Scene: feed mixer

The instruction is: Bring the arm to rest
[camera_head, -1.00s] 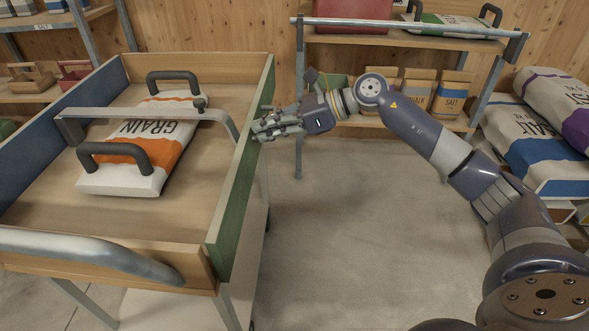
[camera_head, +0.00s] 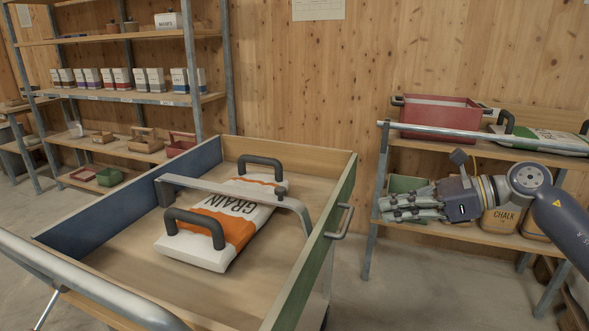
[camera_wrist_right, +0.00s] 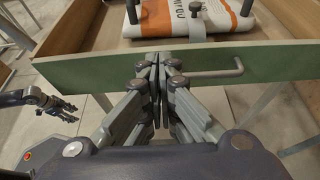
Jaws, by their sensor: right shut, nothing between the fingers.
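My right gripper (camera_head: 412,208) is at the right of the head view, shut and empty, held in the air in front of the low shelf. In the right wrist view its fingers (camera_wrist_right: 160,70) are closed together, in front of the green side wall of the cart. The cart (camera_head: 344,190) stands left of the gripper and holds an orange and white grain bag (camera_head: 222,228) with black handles. The bag also shows in the right wrist view (camera_wrist_right: 215,20). Another hand, probably my left gripper (camera_wrist_right: 58,106), shows at the left of the right wrist view; its opening is unclear.
A tall shelf (camera_head: 120,95) with small boxes is at the back left. Bare floor lies right of the cart.

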